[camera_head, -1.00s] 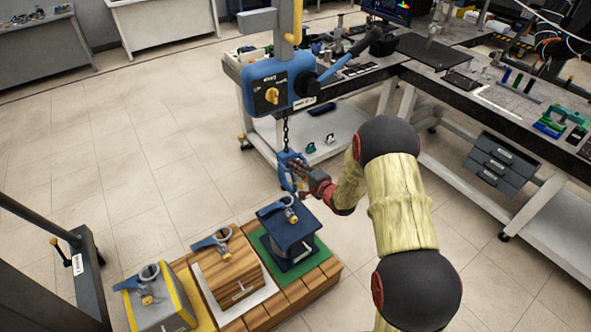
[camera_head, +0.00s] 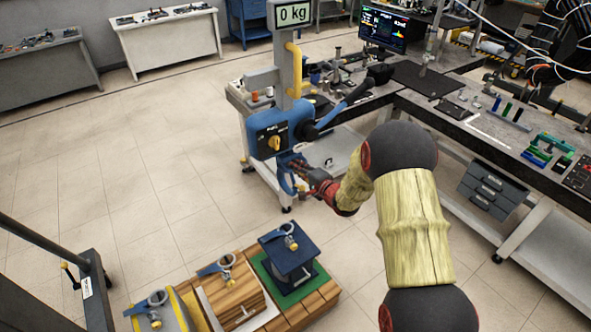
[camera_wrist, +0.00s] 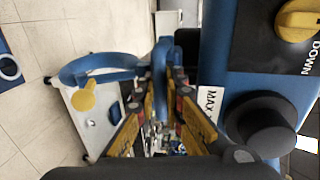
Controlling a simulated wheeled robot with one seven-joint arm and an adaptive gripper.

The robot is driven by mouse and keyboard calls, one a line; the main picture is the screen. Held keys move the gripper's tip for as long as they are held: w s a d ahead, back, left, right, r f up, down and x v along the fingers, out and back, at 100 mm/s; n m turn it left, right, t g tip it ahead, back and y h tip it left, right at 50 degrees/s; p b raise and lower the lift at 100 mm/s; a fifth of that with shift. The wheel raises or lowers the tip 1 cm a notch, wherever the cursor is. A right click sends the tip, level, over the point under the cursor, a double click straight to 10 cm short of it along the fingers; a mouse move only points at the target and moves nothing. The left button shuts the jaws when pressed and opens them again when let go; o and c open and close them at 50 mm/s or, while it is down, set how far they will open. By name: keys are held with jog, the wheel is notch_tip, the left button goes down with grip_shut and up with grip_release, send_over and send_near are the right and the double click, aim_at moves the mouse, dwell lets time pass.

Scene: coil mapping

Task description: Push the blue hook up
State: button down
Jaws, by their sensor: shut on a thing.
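The blue hook (camera_head: 286,183) is close under the blue hoist body (camera_head: 268,146) in the head view. My gripper (camera_head: 298,172) reaches it from the right and is shut on it. In the wrist view the hook (camera_wrist: 102,69) curves out to the left, with a yellow latch piece. Its shank lies between the tips of my gripper (camera_wrist: 165,82). The hoist body (camera_wrist: 215,60) fills the right side there, with a yellow knob and the words DOWN and MAX. The chain between hook and hoist cannot be seen now.
A display reading 0 kg (camera_head: 293,14) tops the hoist column. A workbench (camera_head: 470,125) stands behind and right.

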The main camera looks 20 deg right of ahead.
jog(key=c, duration=1.8)
grip_release()
jog(key=shift+c, duration=0.2)
jog(key=v, duration=1.2)
